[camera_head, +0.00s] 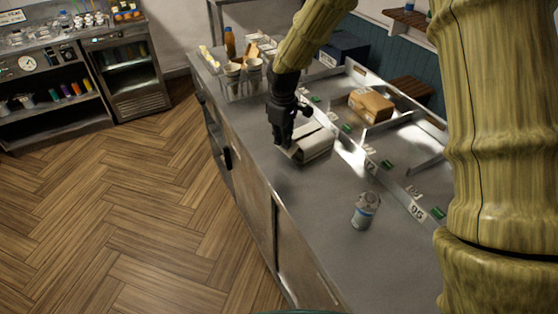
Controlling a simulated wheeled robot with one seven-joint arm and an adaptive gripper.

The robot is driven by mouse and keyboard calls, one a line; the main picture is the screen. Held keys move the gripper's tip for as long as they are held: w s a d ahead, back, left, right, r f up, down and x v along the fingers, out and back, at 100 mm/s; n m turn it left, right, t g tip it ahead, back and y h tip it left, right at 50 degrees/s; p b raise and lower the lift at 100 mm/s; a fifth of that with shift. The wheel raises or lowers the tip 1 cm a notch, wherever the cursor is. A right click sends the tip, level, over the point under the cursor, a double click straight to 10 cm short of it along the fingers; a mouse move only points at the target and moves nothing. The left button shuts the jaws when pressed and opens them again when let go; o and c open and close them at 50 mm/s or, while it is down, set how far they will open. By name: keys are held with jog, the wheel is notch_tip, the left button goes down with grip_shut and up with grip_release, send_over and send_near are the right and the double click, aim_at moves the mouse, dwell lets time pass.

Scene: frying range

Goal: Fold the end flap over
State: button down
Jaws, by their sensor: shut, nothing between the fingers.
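My gripper (285,141) is dark and points down over the steel counter. Its fingers are shut with nothing between them, at the near left end of a small pale box (315,146). The box lies on the counter and shows dark lines or gaps on its top. A pale flap (293,153) shows at the box's left end, close to the fingertips. I cannot tell whether the fingertips touch the flap. Part of the box's back left is hidden behind the gripper.
A can (365,211) stands on the counter (315,236) nearer me. Behind the box are numbered bays with dividers, one holding a brown carton (371,105). Cups (232,76) and a bottle (230,42) stand at the far left end. The counter's front middle is clear.

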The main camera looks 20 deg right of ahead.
jog(key=shift+w+d+r+p, duration=0.15)
jog(key=shift+w+d+p, duration=0.05)
jog(key=shift+d, duration=0.35)
jog(key=shift+w+d+r+p, duration=0.1)
jog(key=shift+w+d+p, duration=0.1)
jog(key=shift+d, duration=0.55)
jog(key=shift+w+d+f, duration=0.15)
jog(key=shift+d, duration=0.25)
notch_tip(320, 180, up, 8)
jog(key=p, duration=0.6)
dwell(0.4)
dwell(0.4)
